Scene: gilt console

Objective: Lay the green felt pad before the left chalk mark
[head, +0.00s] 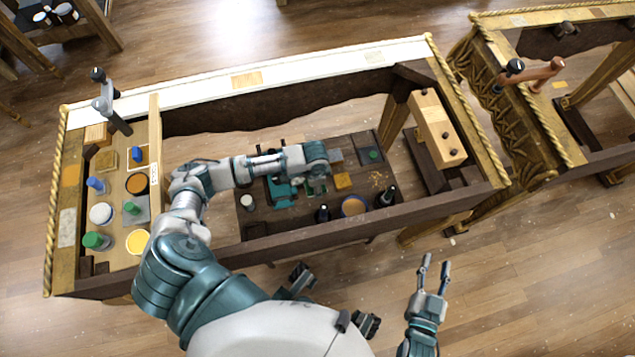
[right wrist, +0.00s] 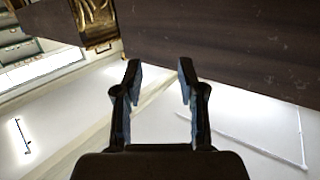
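I cannot pick out the green felt pad with certainty. A grey-green square (head: 143,216) lies in the left tray with a small green item on it. A dark square with a green lump (head: 373,155) lies on the lower shelf. No chalk mark is clear to me. My left arm reaches over the lower shelf; its wrist hides part of the things there, and I cannot make out its fingers among teal and black parts. My right gripper (head: 435,265) is open and empty in front of the console, fingers apart; it also shows empty in the right wrist view (right wrist: 158,75).
The console's dark front rail (head: 340,228) runs below the shelf. Bottles and jars (head: 101,213) crowd the left tray. A wooden block (head: 437,128) stands at the right end. A second gilt piece (head: 520,100) stands right. The floor (head: 540,290) at lower right is free.

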